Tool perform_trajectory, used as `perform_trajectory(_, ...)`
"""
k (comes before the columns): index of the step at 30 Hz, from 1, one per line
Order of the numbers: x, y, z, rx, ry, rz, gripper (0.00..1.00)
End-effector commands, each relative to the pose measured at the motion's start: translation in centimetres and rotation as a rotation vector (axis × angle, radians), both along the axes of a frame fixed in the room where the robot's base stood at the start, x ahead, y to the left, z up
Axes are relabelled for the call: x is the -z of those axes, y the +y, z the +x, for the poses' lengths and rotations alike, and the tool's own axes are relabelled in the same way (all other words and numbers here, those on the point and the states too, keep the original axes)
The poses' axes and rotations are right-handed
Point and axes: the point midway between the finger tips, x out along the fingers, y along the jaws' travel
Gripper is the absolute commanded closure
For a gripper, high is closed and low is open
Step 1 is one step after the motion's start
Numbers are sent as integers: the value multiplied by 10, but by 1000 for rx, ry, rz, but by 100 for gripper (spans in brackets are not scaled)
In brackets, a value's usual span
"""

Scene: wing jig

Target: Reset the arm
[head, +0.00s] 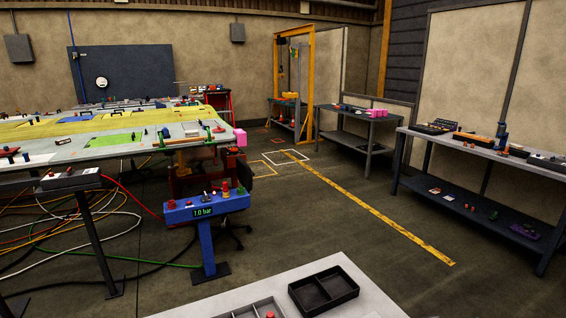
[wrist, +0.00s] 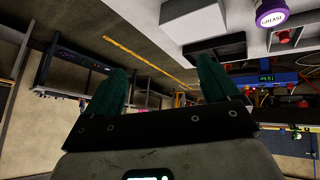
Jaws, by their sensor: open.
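My gripper (wrist: 162,68) shows only in the wrist view. Its two dark green fingers stand wide apart with nothing between them. The dark bar they are mounted on runs across the lower middle of the picture. The wrist view is turned over, so the room appears upside down. My arm and gripper do not show in the head view.
A pale table (head: 290,278) with a black two-part tray (head: 323,289) stands at the front. A grease tub (wrist: 271,14) is at the wrist view's top right. A blue stand (head: 207,210) reads 1.0 bar. Hoses lie left. Floor along the yellow line (head: 385,220) is clear.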

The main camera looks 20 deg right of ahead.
Motion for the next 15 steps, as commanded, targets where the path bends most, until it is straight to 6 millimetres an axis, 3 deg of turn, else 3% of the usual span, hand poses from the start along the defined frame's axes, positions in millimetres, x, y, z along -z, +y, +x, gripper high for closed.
perform_trajectory(1,16,18,-8,-65,26,15,12)
perform_trajectory(6,57,82,-32,-253,84,104,12)
perform_trajectory(12,90,150,-67,-407,136,230,12)
perform_trajectory(13,94,159,-72,-425,143,250,12)
perform_trajectory(15,114,152,-93,-393,220,260,12)
